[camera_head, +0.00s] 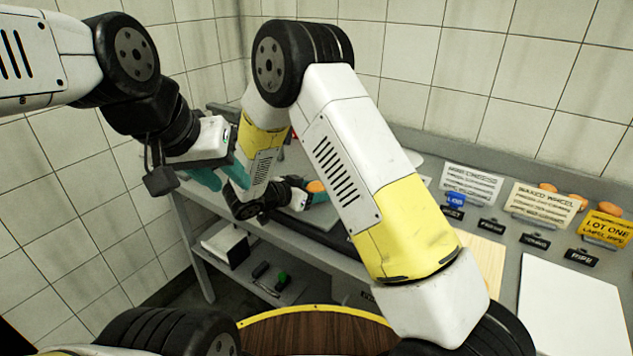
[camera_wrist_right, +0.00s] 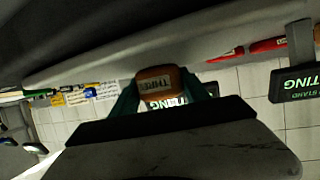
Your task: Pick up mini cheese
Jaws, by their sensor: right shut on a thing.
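A small orange mini cheese (camera_head: 316,186) shows in the head view at the far part of the counter. In the right wrist view the mini cheese (camera_wrist_right: 155,86) is orange-brown with a printed label, between two teal fingers. My right gripper (camera_head: 306,192) is shut on it; its fingers also show in the right wrist view (camera_wrist_right: 160,95). Whether the cheese touches the surface below is unclear. My left gripper (camera_head: 222,178) has teal fingers apart and appears empty, left of my right arm. My right arm hides part of the counter.
More orange pieces (camera_head: 548,187) sit behind the signs. A lower shelf (camera_head: 235,272) holds small items. A tiled wall stands behind.

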